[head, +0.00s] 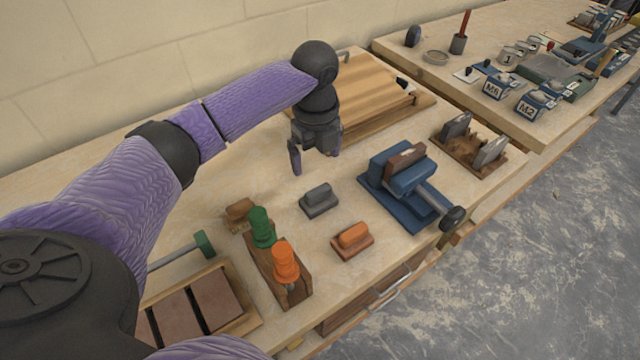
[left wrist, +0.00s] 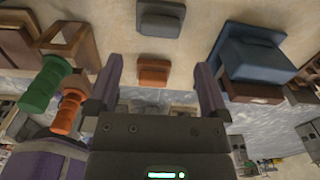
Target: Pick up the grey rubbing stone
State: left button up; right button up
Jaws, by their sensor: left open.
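The grey rubbing stone (head: 319,199), a dark grey block with a raised grip on a flat base, lies on the wooden bench in the head view. It also shows at the top of the left wrist view (left wrist: 161,20). My left gripper (head: 314,162) is open and empty above the bench, behind the stone in the head view and apart from it. My right gripper is in neither view.
An orange block (head: 352,241) of similar shape lies in front of the stone. A blue vice (head: 393,190) stands to the right. A wooden rack (head: 276,275) with green and orange handled tools is to the left. A slatted board (head: 375,95) lies behind.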

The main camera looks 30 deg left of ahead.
aim_at(318, 190)
pick_arm(q)
jog(key=f+b, duration=0.1)
jog(key=f, duration=0.2)
jog(key=f+b, duration=0.1)
jog(key=f, duration=0.2)
jog(key=f+b, duration=0.1)
jog(key=f, duration=0.2)
jog(key=shift+s+d+f, duration=0.1)
jog(key=shift+d+f, duration=0.1)
jog(key=shift+d, duration=0.1)
jog(key=shift+f, duration=0.15)
jog(key=shift+c, duration=0.4)
jog(key=c, duration=1.1)
jog(key=shift+c, duration=0.2)
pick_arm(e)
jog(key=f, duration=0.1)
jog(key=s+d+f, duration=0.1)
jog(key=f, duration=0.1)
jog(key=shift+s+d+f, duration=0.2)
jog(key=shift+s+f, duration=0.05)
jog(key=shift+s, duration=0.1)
pick_arm(q)
notch_tip(318, 190, up, 10)
jog(key=p, duration=0.3)
jog(key=shift+f, duration=0.25)
jog(key=shift+r, duration=0.45)
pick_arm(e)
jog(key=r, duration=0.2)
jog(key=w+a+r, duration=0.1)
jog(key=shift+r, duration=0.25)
